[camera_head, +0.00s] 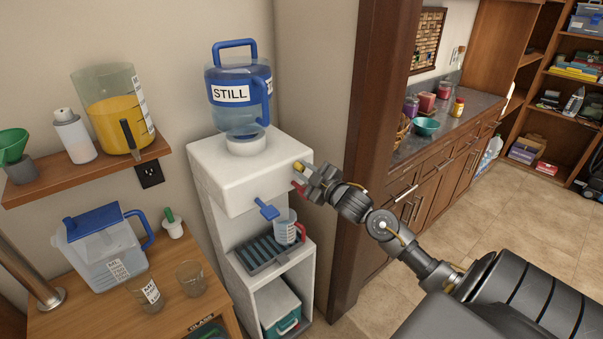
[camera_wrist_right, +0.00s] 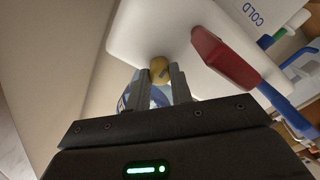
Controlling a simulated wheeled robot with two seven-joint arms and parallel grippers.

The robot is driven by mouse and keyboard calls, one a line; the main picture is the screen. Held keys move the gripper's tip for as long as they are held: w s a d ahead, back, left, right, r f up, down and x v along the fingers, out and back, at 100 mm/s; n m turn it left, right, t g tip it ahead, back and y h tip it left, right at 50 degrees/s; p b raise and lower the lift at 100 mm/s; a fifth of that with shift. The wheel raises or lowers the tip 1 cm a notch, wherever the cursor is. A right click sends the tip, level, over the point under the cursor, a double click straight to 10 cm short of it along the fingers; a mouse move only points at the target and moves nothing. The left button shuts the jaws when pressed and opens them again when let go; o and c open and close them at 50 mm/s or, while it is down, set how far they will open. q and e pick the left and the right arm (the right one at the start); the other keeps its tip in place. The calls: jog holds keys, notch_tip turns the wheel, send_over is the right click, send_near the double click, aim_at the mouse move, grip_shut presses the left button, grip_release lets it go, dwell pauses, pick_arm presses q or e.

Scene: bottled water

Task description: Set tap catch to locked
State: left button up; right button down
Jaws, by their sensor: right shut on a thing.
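The white water dispenser (camera_head: 225,175) stands against the wall with a blue STILL bottle (camera_head: 238,95) on top. A yellow knob, the likely tap catch (camera_head: 299,166), sits on its right side, above the red tap (camera_head: 297,187). My right gripper (camera_head: 309,180) reaches in from the right at that corner. In the right wrist view the yellow knob (camera_wrist_right: 159,65) lies between the fingertips (camera_wrist_right: 159,76), which are shut on it. The red tap lever (camera_wrist_right: 222,52) is close beside the right finger. Whether the catch is locked cannot be told. My left gripper is not in view.
The blue tap (camera_head: 267,209) projects from the dispenser's front. A measuring jug (camera_head: 285,227) with a red handle stands on the drip tray (camera_head: 256,258). A wooden door frame (camera_head: 366,130) is close behind my right arm. A wooden table (camera_head: 95,310) with a pitcher stands left.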

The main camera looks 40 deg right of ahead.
jog(key=shift+d, duration=1.25)
jog(key=c, duration=1.2)
grip_release()
jog(key=shift+d, duration=0.1)
jog(key=s+b, duration=0.2)
jog(key=s, duration=0.9)
jog(key=shift+b, duration=0.4)
jog(key=shift+w, duration=0.1)
